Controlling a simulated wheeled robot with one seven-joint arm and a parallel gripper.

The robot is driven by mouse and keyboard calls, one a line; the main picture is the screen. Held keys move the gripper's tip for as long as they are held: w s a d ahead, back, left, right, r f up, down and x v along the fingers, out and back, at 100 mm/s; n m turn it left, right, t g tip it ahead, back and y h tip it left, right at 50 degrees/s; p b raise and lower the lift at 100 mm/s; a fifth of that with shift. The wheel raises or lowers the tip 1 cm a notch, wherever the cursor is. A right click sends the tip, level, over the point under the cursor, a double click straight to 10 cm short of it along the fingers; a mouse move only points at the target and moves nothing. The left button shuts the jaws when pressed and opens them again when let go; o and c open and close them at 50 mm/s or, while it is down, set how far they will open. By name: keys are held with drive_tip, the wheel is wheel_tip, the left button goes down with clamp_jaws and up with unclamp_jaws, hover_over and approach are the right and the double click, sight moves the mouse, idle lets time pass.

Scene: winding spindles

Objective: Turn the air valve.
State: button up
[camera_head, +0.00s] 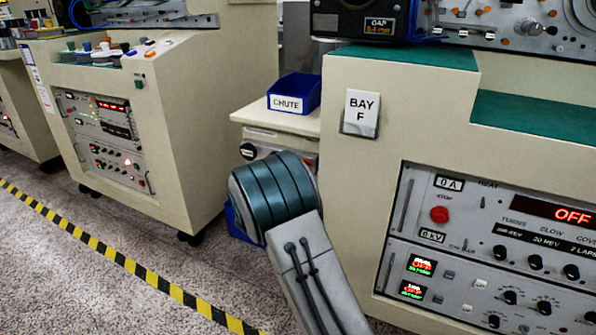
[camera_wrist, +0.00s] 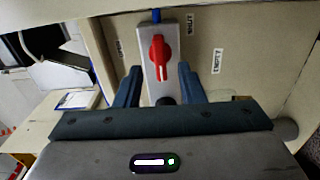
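The air valve shows in the wrist view as a red handle (camera_wrist: 160,60) on a grey plate, with a blue line at the plate's top. The handle lies roughly along the plate. My gripper (camera_wrist: 159,72) is open, its two dark blue fingers on either side of the plate and the handle's lower end. I cannot tell whether the fingers touch anything; nothing is clearly gripped. Small labels flank the valve; one at right reads EMPTY (camera_wrist: 217,61) and one above it seems to read SHUT. In the head view my arm hides the gripper, and the valve is out of sight.
In the head view, the BAY F cabinet (camera_head: 347,171) stands close at right of my arm. A blue CHUTE bin (camera_head: 294,93) sits on a lower cabinet behind. Another cabinet (camera_head: 169,135) stands at left. Speckled floor with a yellow-black stripe (camera_head: 117,258) is free at lower left.

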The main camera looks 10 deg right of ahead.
drive_tip(key=p+v, duration=0.1)
drive_tip(key=v, duration=0.8)
drive_tip(key=s+d+r+m+g+p, duration=0.7)
drive_tip(key=s+d+r+g+p, duration=0.4)
drive_tip(key=s+d+r+p, duration=0.55)
drive_tip(key=s+a+r+m+y+p, duration=0.2)
drive_tip(key=s+a+r+y+p, duration=0.2)
drive_tip(key=s+r, duration=0.4)
drive_tip(key=s+a+r+m+y+p, duration=0.1)
drive_tip(key=s+a+r+y+p, duration=0.3)
drive_tip(key=s+r+p, duration=0.5)
drive_tip(key=s+y, duration=0.2)
drive_tip(key=shift+m+g+y, duration=0.3)
drive_tip(key=shift+m+g, duration=0.1)
